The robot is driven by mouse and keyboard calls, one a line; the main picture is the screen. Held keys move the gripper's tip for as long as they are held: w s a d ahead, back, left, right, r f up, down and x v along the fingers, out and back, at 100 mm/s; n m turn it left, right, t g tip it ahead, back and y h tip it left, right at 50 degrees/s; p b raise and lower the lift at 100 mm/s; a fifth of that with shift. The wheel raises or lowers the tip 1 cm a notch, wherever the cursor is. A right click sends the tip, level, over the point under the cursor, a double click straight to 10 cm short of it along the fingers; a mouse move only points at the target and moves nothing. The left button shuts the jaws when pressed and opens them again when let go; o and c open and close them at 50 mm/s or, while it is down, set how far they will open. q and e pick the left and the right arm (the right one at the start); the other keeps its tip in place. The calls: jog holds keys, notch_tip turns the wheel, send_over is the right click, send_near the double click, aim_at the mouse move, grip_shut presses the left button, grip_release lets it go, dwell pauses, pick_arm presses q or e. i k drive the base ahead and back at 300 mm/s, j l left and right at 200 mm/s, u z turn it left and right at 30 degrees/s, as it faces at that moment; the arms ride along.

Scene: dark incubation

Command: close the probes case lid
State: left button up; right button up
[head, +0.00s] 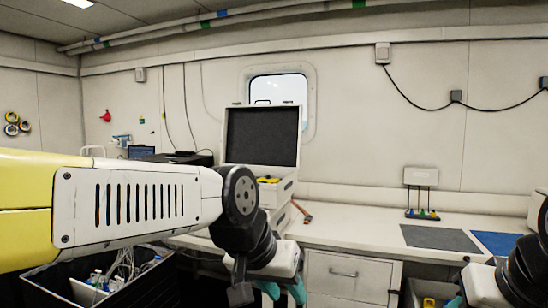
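The probes case (277,192) is a white box on the bench, right of the picture's left-middle. Its lid (262,136) stands upright and open, with a dark inner face turned toward me. A yellow item shows at the case's opening. My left arm crosses in front and hides the lower left of the case. My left gripper (284,291) hangs below and in front of the case, pointing down, apart from the lid. Its two teal fingers look spread, with nothing seen between them. My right gripper (456,301) is at the lower right edge, mostly cut off.
The white bench (360,231) carries a grey mat (439,238), a blue mat (497,243) and a small rack with hanging tools (421,190). An orange-brown tool (301,212) lies right of the case. A dark bin (50,284) with bottles stands lower left. A drawer (345,276) is below.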

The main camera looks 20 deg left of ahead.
aim_at(263, 136)
jog(key=u, duration=0.75)
jog(key=i+l+u, duration=0.25)
jog(key=u, duration=0.15)
jog(key=i+l+u, duration=0.25)
jog(key=u, duration=0.15)
jog(key=i+l+u, duration=0.15)
jog(key=l+u, duration=0.25)
